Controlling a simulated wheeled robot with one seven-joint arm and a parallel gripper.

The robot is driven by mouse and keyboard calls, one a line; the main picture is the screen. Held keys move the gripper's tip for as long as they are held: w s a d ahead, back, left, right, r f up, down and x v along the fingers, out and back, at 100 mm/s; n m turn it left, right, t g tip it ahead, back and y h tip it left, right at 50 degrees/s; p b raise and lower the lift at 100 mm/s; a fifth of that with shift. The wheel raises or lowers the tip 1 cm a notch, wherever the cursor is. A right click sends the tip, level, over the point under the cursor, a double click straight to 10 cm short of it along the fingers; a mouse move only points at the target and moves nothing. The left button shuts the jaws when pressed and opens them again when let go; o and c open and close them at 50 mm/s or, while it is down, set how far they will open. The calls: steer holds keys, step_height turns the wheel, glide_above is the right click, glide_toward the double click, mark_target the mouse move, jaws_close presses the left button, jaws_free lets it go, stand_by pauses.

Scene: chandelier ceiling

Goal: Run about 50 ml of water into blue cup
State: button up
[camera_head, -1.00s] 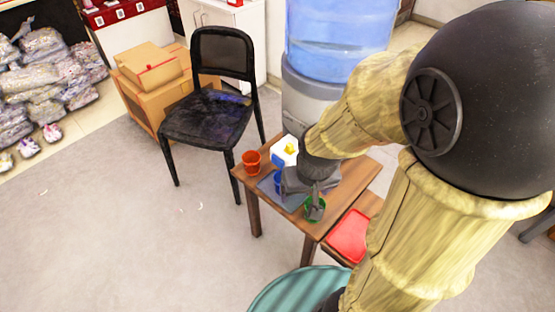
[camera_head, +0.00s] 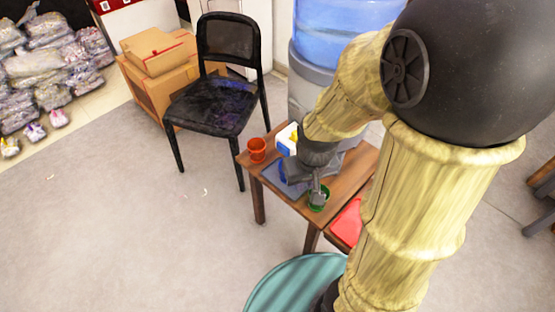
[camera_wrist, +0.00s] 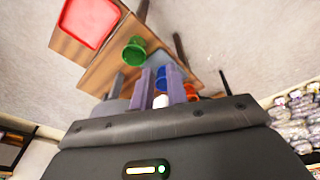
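The blue cup (camera_head: 283,172) stands on the small wooden table, mostly hidden by my gripper in the head view. In the wrist view the blue cup (camera_wrist: 173,76) shows behind and between the two fingers. My gripper (camera_wrist: 160,74) has its fingers apart, with blue and white showing in the gap. I cannot tell whether they touch the cup. In the head view my gripper (camera_head: 304,182) is low over the table. A water dispenser (camera_head: 312,78) with a large blue bottle (camera_head: 345,30) stands behind the table, partly hidden by my arm.
A green cup (camera_head: 318,198) is close to one finger. An orange-red cup (camera_head: 257,150) and a white box (camera_head: 286,139) are on the wooden table (camera_head: 349,180). A red tray (camera_head: 346,222) lies in front.

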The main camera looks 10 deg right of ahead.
steer(key=f+n+g, duration=0.1)
steer(key=f, duration=0.1)
steer(key=a+f+n+g+h, duration=0.1)
steer(key=f, duration=0.1)
steer(key=a+f+n, duration=0.1)
steer(key=f+n, duration=0.1)
steer(key=shift+w+a+f+g+h, duration=0.25)
steer(key=shift+f+g+h, duration=0.05)
steer(key=shift+f+g, duration=0.1)
jaws_close()
step_height(320, 180, down, 8)
steer(key=w+a+n+t+h, duration=0.1)
steer(key=w+a+n+h, duration=0.15)
steer(key=n+h, duration=0.75)
steer(key=w+a+r+n+t+h+p, duration=0.1)
steer(key=w+a+r+n+t+h, duration=0.2)
steer(key=a+n+t, duration=0.7)
step_height(320, 180, up, 3)
steer(key=shift+w+a+f, duration=0.1)
steer(key=shift+w+a, duration=0.5)
steer(key=shift+w, duration=0.3)
steer(key=shift+d, duration=0.15)
